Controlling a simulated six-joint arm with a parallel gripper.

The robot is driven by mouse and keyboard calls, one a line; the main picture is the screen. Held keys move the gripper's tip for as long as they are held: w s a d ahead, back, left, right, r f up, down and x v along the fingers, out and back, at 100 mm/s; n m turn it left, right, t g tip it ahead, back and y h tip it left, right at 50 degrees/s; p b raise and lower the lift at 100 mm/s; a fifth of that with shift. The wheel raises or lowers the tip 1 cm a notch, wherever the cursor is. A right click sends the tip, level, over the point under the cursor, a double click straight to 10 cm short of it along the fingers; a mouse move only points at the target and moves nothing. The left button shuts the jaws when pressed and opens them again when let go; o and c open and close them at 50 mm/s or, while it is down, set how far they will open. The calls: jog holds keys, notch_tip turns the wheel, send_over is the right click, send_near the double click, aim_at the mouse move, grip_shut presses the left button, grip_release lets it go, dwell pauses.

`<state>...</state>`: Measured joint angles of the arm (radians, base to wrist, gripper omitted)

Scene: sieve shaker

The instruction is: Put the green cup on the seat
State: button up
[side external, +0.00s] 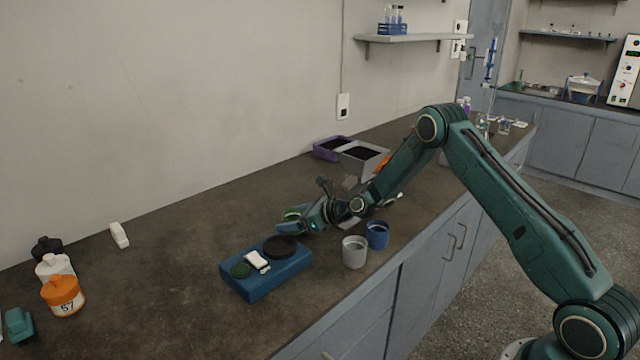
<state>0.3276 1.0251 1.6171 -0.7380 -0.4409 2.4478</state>
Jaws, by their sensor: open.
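A blue shaker base (262,281) lies on the dark bench, with a round black disc (280,246) on its far right part, which looks like the seat. Nothing stands on the disc. The green cup (293,213) shows only in part just behind the base, at the end of my arm. My gripper (296,220) is low over the bench at the green cup and is open. Its fingers and wrist hide much of the cup, so I cannot tell whether they touch it.
A grey cup (354,252) and a blue cup (377,235) stand right of the base, near the bench's front edge. A grey hopper-like container (362,160) and a purple tray (330,149) are behind. Bottles, including an orange-lidded one (63,296), stand left.

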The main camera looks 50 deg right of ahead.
jog(key=c, duration=1.2)
jog(key=shift+r, duration=0.2)
notch_tip(320, 180, up, 20)
jog(key=shift+f, duration=0.15)
jog(key=shift+s, duration=0.1)
dwell(0.4)
jog(key=shift+m+t+h, duration=0.3)
jog(key=shift+m+h, duration=0.2)
jog(key=s+a+f, duration=0.1)
jog(key=s+f, duration=0.1)
jog(key=s, duration=0.4)
jog(key=s+a+f, duration=0.2)
jog(key=s, duration=0.4)
jog(key=s+a+f, duration=0.2)
jog(key=s, duration=0.4)
jog(key=shift+s+f, duration=0.2)
jog(key=shift+s, duration=0.1)
